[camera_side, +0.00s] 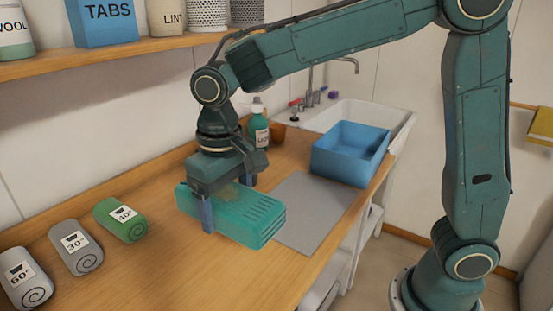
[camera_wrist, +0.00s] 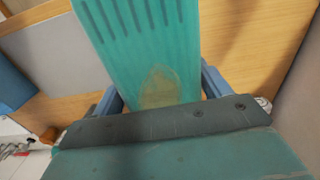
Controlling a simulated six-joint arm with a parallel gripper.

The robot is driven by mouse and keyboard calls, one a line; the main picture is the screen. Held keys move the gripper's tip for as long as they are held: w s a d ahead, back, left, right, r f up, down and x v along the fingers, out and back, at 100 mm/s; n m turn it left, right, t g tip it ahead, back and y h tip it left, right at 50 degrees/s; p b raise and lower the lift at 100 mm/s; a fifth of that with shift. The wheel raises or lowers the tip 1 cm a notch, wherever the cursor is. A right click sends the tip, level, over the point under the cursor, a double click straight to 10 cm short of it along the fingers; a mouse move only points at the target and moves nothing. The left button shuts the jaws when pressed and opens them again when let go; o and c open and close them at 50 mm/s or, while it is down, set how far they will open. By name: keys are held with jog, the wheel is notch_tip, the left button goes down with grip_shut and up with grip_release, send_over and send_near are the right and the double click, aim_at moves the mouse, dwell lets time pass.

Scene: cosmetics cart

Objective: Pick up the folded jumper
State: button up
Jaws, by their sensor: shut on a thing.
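The folded jumper (camera_side: 258,222) is a teal, block-like bundle with dark ribbed lines at one end. My gripper (camera_side: 230,203) is shut on it from above, with one blue-grey finger down its near side and the other mostly hidden behind it. In the wrist view the jumper (camera_wrist: 145,35) lies between the two fingers and runs out past them. A yellowish-brown stain (camera_wrist: 160,88) shows on its top face close to the palm. The jumper looks roughly level over the wooden counter; I cannot tell whether it is clear of the surface.
A grey mat (camera_side: 312,212) lies right of the jumper, with a blue tub (camera_side: 350,155) behind it by the sink (camera_side: 395,125). A green bottle (camera_side: 259,133) stands behind my gripper. Rolled towels, green (camera_side: 120,222) and grey (camera_side: 80,256), lie at left. A shelf (camera_side: 100,58) runs above.

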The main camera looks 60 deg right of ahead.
aim_at(227, 191)
jog(key=shift+r, duration=1.9)
jog(key=shift+d, duration=0.15)
